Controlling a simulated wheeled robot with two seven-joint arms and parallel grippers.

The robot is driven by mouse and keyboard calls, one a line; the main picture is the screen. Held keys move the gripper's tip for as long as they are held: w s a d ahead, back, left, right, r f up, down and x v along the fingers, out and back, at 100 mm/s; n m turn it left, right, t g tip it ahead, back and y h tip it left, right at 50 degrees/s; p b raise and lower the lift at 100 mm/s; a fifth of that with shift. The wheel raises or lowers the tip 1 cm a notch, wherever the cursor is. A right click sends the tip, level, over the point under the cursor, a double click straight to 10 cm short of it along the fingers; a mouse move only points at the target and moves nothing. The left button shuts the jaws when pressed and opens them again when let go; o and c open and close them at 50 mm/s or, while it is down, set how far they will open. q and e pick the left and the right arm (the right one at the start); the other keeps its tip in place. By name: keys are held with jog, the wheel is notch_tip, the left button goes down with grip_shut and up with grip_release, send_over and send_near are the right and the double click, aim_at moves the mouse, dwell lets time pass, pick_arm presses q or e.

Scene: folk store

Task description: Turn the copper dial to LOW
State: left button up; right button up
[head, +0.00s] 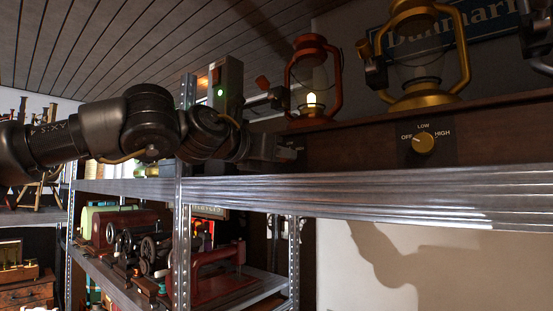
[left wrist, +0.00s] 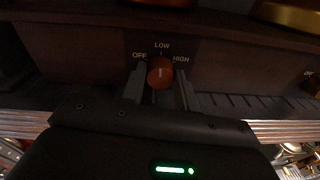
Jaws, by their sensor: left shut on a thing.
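The copper dial (left wrist: 160,72) is on a dark panel with the labels OFF, LOW and HIGH around it. Its pale mark looks upright, toward LOW. My left gripper (left wrist: 160,88) is shut on the dial, one finger on each side. In the head view my left gripper (head: 291,152) reaches to the dark wooden panel and hides the copper dial. The copper lantern (head: 334,80) stands above it on the panel's top and has a bright glow low in its glass. My right gripper is not in view.
A brass dial (head: 424,142) with the same labels sits farther right, under an unlit-looking brass lantern (head: 417,102). A metal shelf edge (head: 380,190) runs just below the panel. Old sewing machines (head: 215,272) stand on the lower shelf.

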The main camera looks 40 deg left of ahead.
pick_arm(q)
jog(key=shift+f+m, duration=0.2)
jog(key=shift+m, duration=0.2)
jog(key=o, duration=0.7)
jog(key=shift+r, duration=0.1)
jog(key=shift+s+b, duration=0.25)
jog(key=shift+b, duration=0.05)
jog(key=s+b, duration=0.1)
jog(key=s, duration=0.2)
jog(key=s+b, duration=0.1)
jog(key=s, duration=0.3)
jog(key=s+b, duration=0.2)
jog(key=s, duration=0.1)
jog(key=shift+s+a+r, duration=0.1)
jog(key=shift+s+r, duration=0.05)
jog(key=shift+r, duration=0.15)
